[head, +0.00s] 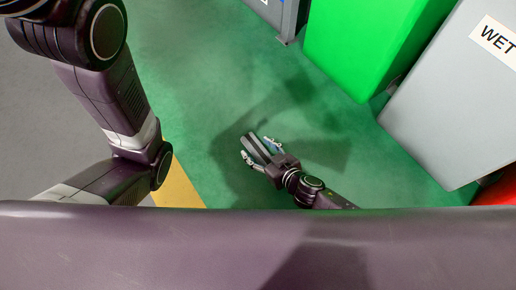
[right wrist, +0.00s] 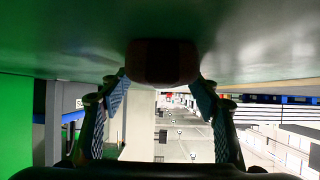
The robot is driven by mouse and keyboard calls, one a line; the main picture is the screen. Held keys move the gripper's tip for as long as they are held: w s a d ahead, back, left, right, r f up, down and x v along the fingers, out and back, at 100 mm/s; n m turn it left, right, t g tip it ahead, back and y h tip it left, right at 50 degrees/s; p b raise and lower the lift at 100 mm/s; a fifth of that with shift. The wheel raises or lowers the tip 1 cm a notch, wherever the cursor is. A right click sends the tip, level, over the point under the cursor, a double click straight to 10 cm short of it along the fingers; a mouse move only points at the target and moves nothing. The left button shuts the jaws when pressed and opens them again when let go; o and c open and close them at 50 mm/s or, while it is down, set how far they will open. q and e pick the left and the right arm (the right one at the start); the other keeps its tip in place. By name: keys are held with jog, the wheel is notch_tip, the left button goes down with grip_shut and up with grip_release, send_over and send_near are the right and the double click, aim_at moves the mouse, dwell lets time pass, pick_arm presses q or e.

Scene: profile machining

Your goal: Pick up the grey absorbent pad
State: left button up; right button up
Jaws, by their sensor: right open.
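A grey, narrow block that looks like the absorbent pad (head: 254,144) is on the green floor in the head view. It lies between the fingers of my right gripper (head: 257,147), which is open and low over the floor. In the right wrist view, a dark rounded block (right wrist: 162,62), seemingly the same pad, shows between the two blue-padded fingertips (right wrist: 161,90). Gaps show beside it, though contact with the fingers is hard to tell. My left arm enters at the upper left of the head view, but its gripper is not in view.
A bright green bin (head: 375,45) and a grey bin with a "WET" label (head: 455,95) stand at the right. A grey cabinet (head: 285,15) is at the top. A yellow floor stripe (head: 180,188) runs at the left. The green floor (head: 200,80) around the gripper is clear.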

jog(key=shift+c, duration=0.4)
jog(key=c, duration=1.1)
jog(key=shift+r, duration=0.1)
